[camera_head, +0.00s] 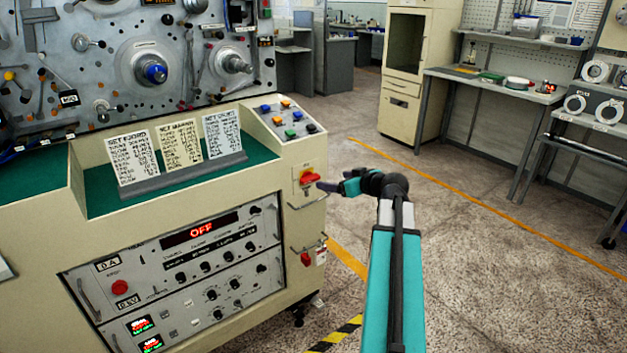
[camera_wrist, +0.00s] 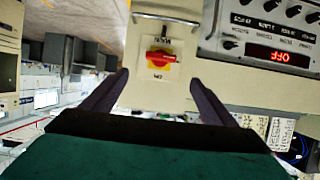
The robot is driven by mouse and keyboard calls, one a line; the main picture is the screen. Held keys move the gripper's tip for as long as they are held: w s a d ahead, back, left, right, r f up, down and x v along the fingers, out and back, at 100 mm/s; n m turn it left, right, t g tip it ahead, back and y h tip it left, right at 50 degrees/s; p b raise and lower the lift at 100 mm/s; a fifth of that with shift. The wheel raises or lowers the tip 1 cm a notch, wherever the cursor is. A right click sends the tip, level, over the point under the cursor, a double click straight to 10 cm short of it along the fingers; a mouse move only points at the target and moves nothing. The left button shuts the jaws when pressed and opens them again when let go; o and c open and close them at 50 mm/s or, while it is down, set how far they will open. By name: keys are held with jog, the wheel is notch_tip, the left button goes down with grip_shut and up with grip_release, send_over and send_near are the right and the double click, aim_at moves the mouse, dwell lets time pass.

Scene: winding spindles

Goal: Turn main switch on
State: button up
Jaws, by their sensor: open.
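The main switch (camera_head: 308,177) is a red rotary handle on a yellow plate, on the right end panel of the cream machine. In the wrist view the switch (camera_wrist: 160,57) sits ahead, between and beyond the fingertips, its red handle lying roughly crosswise. My gripper (camera_head: 329,187) is just right of the switch in the head view and points toward it. In the wrist view my gripper (camera_wrist: 160,82) has its two dark fingers spread apart, with nothing between them and apart from the handle. The machine's display (camera_head: 201,230) reads OFF in red, and it also shows in the wrist view (camera_wrist: 272,54).
A metal handle rail (camera_head: 309,200) is below the switch, with another red item (camera_head: 306,258) lower down. Coloured buttons (camera_head: 285,121) are on the sloped panel above. A workbench (camera_head: 490,85) and cream cabinet (camera_head: 408,70) stand behind. The floor on the right is clear.

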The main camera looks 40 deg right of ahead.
aim_at(311, 178)
jog(key=shift+w, duration=0.1)
jog(key=shift+p+x, duration=0.7)
jog(key=shift+x, duration=6.15)
jog(key=shift+f, duration=0.15)
jog(key=c, duration=1.1)
jog(key=shift+o, duration=0.3)
